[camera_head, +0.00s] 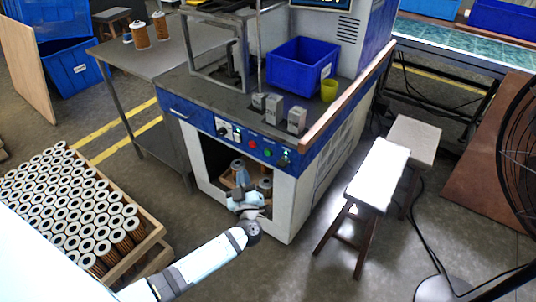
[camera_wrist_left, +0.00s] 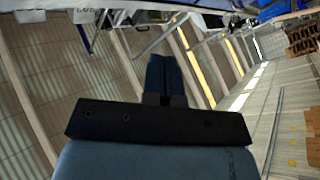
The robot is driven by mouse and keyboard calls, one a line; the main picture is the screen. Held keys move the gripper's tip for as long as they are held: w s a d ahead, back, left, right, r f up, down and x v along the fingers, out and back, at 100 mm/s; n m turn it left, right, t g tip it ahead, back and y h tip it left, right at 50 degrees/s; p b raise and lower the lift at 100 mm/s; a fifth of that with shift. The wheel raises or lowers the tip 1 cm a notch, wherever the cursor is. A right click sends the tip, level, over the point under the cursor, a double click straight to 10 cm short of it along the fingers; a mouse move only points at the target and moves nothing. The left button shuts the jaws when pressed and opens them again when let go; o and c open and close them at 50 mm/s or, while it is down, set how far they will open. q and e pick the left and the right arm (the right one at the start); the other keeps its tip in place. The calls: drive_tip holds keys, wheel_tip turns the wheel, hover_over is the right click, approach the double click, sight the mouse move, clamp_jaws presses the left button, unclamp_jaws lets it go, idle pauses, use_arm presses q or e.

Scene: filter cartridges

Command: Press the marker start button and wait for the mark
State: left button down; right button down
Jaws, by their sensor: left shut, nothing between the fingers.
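The blue front panel (camera_head: 240,136) of the marking machine carries a red button (camera_head: 253,143), a green button (camera_head: 267,152) and a dark knob (camera_head: 285,160). I cannot read which one is labelled marker start. My left gripper (camera_head: 242,180) is below this panel, in front of the machine's open lower bay, apart from the buttons. In the left wrist view its two dark fingers (camera_wrist_left: 165,75) are together with nothing between them. The machine's edge shows along the top of that view. My right gripper is not in view.
Filter cartridges (camera_head: 265,185) stand in the lower bay. A crate of cartridges (camera_head: 150,232) is at the left. A white-topped stool (camera_head: 378,172) stands to the right.

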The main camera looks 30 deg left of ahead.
sight(268, 152)
use_arm(q)
drive_tip(key=w+b, duration=0.3)
drive_tip(key=w, duration=0.5)
drive_tip(key=shift+w+d+b, duration=0.3)
drive_tip(key=shift+d, duration=0.1)
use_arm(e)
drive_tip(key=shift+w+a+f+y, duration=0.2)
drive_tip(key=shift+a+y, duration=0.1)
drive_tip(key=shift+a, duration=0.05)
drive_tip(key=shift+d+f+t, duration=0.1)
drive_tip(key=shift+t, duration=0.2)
use_arm(q)
drive_tip(key=shift+w, duration=0.1)
idle(1.0)
drive_tip(key=shift+w, duration=0.3)
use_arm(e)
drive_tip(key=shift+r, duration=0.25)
use_arm(q)
drive_tip(key=shift+w, duration=0.1)
